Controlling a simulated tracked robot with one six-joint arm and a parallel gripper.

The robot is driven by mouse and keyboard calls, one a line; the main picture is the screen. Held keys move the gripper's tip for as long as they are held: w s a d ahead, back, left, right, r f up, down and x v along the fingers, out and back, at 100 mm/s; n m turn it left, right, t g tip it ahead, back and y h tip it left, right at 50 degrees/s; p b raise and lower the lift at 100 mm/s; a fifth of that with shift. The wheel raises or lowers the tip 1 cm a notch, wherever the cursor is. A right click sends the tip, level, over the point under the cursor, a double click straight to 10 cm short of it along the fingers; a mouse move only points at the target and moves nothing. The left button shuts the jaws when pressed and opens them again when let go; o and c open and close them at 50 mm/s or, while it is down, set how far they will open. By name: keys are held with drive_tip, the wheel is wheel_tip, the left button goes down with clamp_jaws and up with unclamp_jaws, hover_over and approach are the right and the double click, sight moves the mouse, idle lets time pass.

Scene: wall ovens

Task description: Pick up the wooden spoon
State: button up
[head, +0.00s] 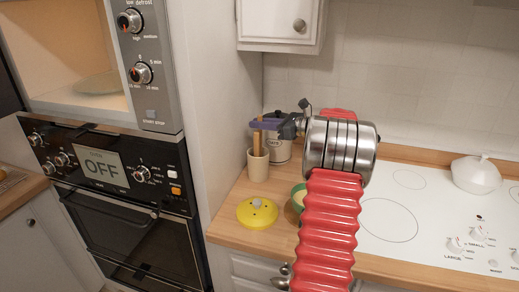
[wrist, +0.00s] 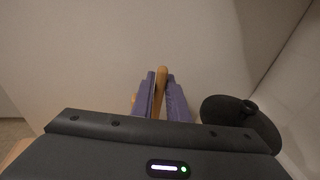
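The wooden spoon (head: 257,140) stands upright in a light beige cup (head: 258,165) on the counter, beside the tall oven cabinet. My gripper (head: 262,125) reaches in from the right with its purple fingers around the upper part of the spoon. In the wrist view the spoon's handle (wrist: 160,88) lies between the fingertips (wrist: 161,95), with a finger close against each side, and the gripper looks shut on it. The spoon's lower end is hidden inside the cup.
A lidded canister (head: 279,150) stands just behind the cup. A yellow lid (head: 257,212) lies in front, and a green bowl (head: 298,197) is partly hidden by my arm. The white hob (head: 400,215) with a white pot (head: 476,174) is at right; the oven cabinet wall (head: 208,120) is close at left.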

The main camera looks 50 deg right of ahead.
clamp_jaws()
drive_tip(key=shift+r, duration=0.1)
drive_tip(key=r, duration=1.1)
drive_tip(key=shift+s+d, duration=0.1)
drive_tip(key=shift+s, duration=0.1)
drive_tip(key=d+f+v, duration=0.2)
drive_tip(key=f+v, duration=0.1)
drive_tip(key=v, duration=1.6)
drive_tip(key=shift+d+r, duration=0.15)
drive_tip(key=shift+d, duration=0.1)
drive_tip(key=shift+s, duration=0.15)
